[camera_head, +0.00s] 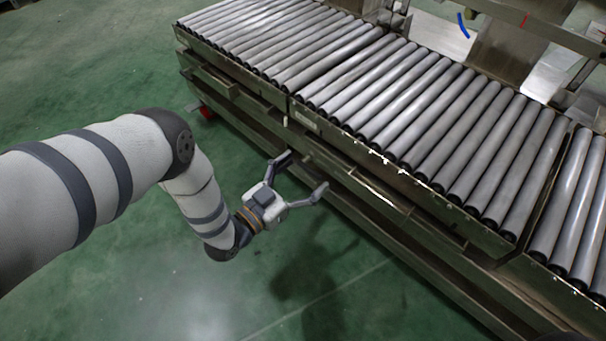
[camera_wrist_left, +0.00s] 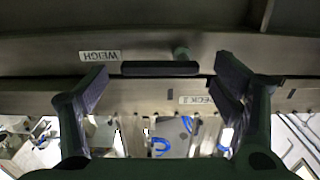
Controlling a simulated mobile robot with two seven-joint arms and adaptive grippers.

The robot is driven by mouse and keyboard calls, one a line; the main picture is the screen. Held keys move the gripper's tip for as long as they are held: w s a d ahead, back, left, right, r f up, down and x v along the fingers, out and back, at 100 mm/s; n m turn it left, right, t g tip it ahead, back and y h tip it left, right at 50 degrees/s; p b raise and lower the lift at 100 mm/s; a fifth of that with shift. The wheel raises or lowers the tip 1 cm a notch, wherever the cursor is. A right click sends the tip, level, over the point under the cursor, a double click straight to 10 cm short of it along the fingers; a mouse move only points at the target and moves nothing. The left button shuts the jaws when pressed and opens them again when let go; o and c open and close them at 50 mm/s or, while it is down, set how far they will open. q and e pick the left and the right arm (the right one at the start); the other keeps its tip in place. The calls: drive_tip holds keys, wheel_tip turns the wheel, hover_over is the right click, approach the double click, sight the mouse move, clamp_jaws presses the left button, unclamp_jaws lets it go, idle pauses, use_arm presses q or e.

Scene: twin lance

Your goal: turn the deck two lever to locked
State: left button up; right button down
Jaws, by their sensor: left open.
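My left gripper (camera_head: 305,173) is open and empty in the head view, its fingers pointing at the side frame of the roller conveyor (camera_head: 345,150). In the left wrist view, a dark horizontal bar (camera_wrist_left: 160,69), likely the lever handle, lies between the spread fingers of the left gripper (camera_wrist_left: 162,75). Neither finger visibly touches it. A small greenish stub (camera_wrist_left: 181,53) sits just above the bar. The lever cannot be made out in the head view. My right gripper is not in view.
Rows of metal rollers (camera_head: 430,105) top the conveyor. A red caster (camera_head: 206,112) stands at its far-left foot. The green floor (camera_head: 90,85) is clear in front. Blue cable-like pieces (camera_wrist_left: 160,146) show below.

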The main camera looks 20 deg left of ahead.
use_arm(q)
drive_tip(key=c, duration=1.1)
drive_tip(key=shift+c, duration=0.2)
drive_tip(key=m, duration=0.3)
drive_tip(key=f+m+p, duration=0.1)
drive_tip(key=m, duration=0.4)
drive_tip(key=shift+a+f+m+p, duration=0.15)
drive_tip(key=shift+f+m+p, duration=0.15)
drive_tip(key=shift+f+p, duration=0.1)
drive_tip(key=m, duration=0.4)
drive_tip(key=a+m, duration=0.1)
drive_tip(key=m, duration=0.1)
drive_tip(key=shift+w+f, duration=0.15)
drive_tip(key=shift+f, duration=0.25)
drive_tip(key=shift+w+a+f+m, duration=0.1)
drive_tip(key=shift+a+m, duration=0.1)
drive_tip(key=shift+m, duration=0.6)
drive_tip(key=shift+w+a+m, duration=0.1)
drive_tip(key=shift+a+m, duration=0.1)
drive_tip(key=shift+m, duration=0.6)
